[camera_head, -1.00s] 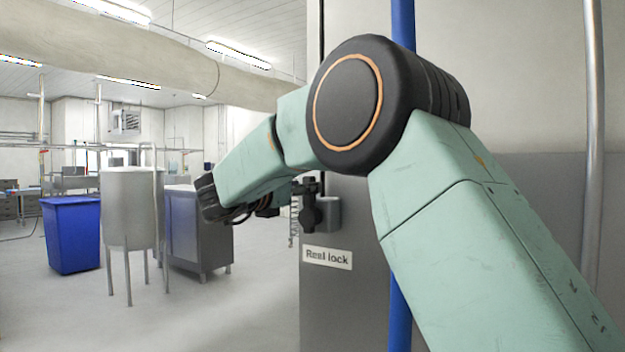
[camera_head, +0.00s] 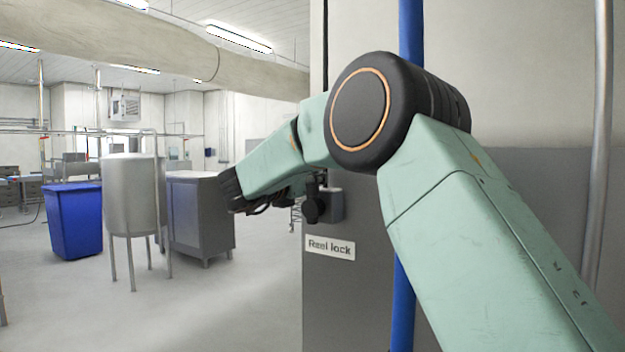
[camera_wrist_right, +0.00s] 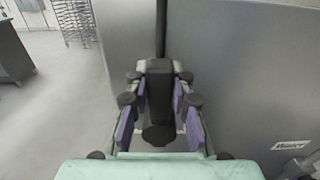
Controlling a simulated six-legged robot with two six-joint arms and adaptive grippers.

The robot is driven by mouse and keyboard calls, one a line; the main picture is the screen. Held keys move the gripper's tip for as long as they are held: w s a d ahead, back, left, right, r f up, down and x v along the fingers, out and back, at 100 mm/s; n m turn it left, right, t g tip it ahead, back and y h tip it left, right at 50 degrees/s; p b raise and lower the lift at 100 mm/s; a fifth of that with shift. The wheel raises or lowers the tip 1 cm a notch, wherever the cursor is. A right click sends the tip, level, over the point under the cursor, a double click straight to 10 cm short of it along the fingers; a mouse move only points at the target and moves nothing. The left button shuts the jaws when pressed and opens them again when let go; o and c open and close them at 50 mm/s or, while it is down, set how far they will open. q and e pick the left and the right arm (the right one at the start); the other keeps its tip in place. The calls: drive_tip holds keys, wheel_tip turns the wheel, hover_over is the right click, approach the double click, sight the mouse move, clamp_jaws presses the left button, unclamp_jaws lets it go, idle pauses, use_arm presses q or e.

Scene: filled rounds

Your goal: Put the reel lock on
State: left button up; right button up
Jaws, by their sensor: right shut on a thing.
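The reel lock's grey bracket (camera_head: 336,205) sits on the left part of the grey panel, above a white label (camera_head: 330,246) reading "Reel lock". A black knob-like part (camera_head: 314,205) stands at the bracket's left side. My right gripper is mostly hidden behind my wrist and forearm in the head view. In the right wrist view, my right gripper (camera_wrist_right: 158,118) has its purple-padded fingers on either side of a black handle (camera_wrist_right: 158,90) with a rounded end, and is shut on it. The handle's joint with the lock is hidden. My left gripper is out of view.
A blue upright pipe (camera_head: 403,300) runs down the panel (camera_head: 345,300), and a grey pipe (camera_head: 598,150) stands at the right. A metal tank (camera_head: 133,195), a blue bin (camera_head: 73,222) and a grey cabinet (camera_head: 205,215) stand at the left. Open floor lies between them and the panel.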

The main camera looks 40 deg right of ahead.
drive_tip(key=shift+a, duration=0.15)
drive_tip(key=shift+c, duration=0.8)
drive_tip(key=shift+s, duration=0.1)
clamp_jaws()
drive_tip(key=shift+r, duration=0.1)
